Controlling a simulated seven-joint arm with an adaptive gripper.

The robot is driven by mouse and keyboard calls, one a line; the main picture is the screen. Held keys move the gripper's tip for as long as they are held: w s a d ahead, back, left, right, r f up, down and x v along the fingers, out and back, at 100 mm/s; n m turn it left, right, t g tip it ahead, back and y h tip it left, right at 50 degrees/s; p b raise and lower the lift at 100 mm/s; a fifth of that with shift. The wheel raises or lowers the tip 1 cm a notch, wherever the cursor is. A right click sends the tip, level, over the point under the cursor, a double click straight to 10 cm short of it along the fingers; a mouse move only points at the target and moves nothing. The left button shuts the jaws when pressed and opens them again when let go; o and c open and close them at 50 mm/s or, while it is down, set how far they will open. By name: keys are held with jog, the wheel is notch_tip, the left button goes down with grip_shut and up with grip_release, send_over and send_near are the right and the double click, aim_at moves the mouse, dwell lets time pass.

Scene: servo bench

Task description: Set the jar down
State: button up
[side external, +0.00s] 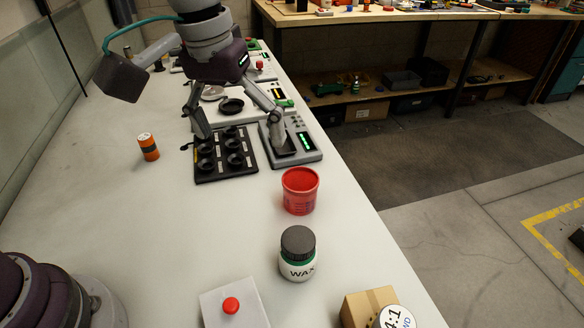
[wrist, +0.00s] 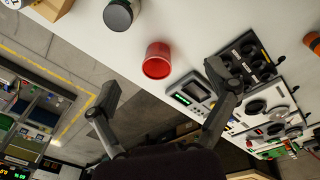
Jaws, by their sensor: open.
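A white jar labelled WAX (side external: 298,268), with a green band and a dark grey lid, stands upright on the white bench, at the lower middle of the side view. In the wrist view the jar (wrist: 120,14) shows at the top edge, partly cut off. My gripper (side external: 243,138) is open and empty, its fingers wide apart. It is over the black rack and the grey meter, well apart from the jar. In the wrist view the gripper (wrist: 165,100) has nothing between its fingers.
A red tub (side external: 300,192) stands between the jar and my gripper. The black rack (side external: 226,175) and grey meter (side external: 308,148) lie below it. A red-button box (side external: 236,306) and cardboard box (side external: 362,308) are near the jar. An orange cylinder (side external: 148,147) stands left. The bench's left is mostly clear.

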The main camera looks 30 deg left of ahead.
jog(key=s+a+r+m+t, duration=0.1)
jog(key=s+a+t, duration=0.3)
jog(key=s+a, duration=0.5)
jog(key=a+m, duration=0.1)
jog(key=a, duration=0.3)
jog(key=shift+s+y, duration=0.3)
jog(key=shift+s, duration=0.1)
